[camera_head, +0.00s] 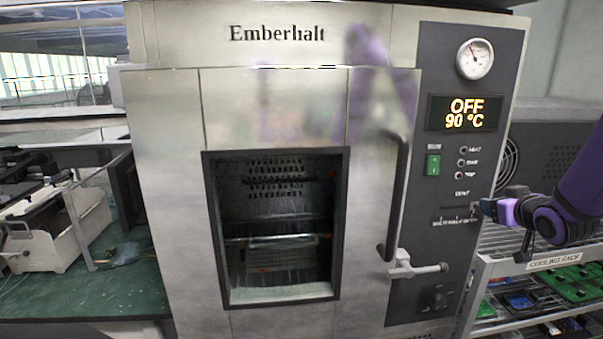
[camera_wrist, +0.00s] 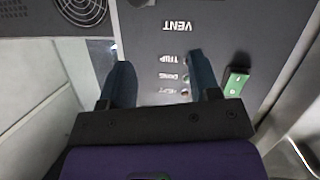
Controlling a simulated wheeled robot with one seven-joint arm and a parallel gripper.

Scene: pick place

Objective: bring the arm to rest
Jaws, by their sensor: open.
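My purple arm comes in from the right in the head view. My gripper (camera_head: 487,208) is at the right edge of the oven's dark control panel, close to the vent slider. In the wrist view my gripper (camera_wrist: 163,85) shows two dark fingers spread apart with nothing between them. Beyond them are the panel's VENT label and small indicator lamps, upside down. Whether a fingertip touches the panel cannot be told.
The steel Emberhalt oven (camera_head: 160,200) fills the middle; its door with a dark handle (camera_head: 397,195) is shut. The display (camera_head: 465,113) reads OFF, 90 °C. A cooling rack (camera_head: 540,264) with circuit boards stands at the right. A green bench (camera_head: 110,290) is at the left.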

